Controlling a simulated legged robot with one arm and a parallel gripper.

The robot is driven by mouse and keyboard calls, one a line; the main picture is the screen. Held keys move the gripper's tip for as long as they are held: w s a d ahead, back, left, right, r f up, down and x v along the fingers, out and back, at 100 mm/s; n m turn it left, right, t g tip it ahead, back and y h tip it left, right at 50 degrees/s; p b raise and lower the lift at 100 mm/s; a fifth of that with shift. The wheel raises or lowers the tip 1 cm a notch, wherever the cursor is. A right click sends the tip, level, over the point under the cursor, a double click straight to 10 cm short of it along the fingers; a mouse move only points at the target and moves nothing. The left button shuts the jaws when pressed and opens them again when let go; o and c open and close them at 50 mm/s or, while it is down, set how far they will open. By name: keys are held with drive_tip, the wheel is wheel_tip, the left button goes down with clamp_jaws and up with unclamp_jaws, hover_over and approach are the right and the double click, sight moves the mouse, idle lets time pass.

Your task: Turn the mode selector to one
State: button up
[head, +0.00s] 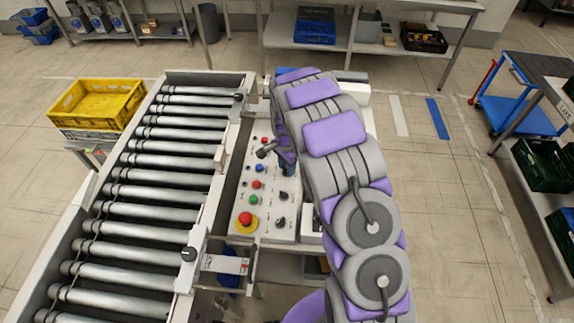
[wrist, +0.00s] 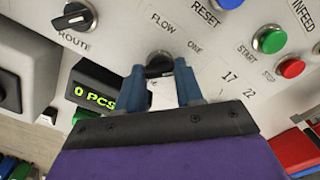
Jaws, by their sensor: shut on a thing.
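The mode selector (wrist: 159,59) is a black knob on the light grey control panel (wrist: 113,47), with the labels FLOW to its upper left and ONE to its upper right in the wrist view. My gripper (wrist: 160,70) has its two blue fingers on either side of the knob and is shut on it. The fingers hide part of the knob, and I cannot tell which label it points to. In the head view the panel (head: 271,217) lies beside the rollers, and my arm covers its right side and the selector.
A ROUTE knob (wrist: 74,17) and a counter display (wrist: 97,97) reading 0 PCS are left of my fingers. Green (wrist: 269,39) and red (wrist: 290,68) buttons are to the right. A roller conveyor (head: 160,153), a red emergency button (head: 245,219) and a yellow crate (head: 97,101) stand left of my arm.

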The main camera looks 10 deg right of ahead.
idle(0.3)
drive_tip(key=o, duration=1)
drive_tip(key=shift+a, duration=0.15)
drive_tip(key=shift+o, duration=0.2)
drive_tip(key=shift+r, duration=0.1)
wheel_tip(320, 180, up, 17)
drive_tip(key=shift+p, duration=0.45)
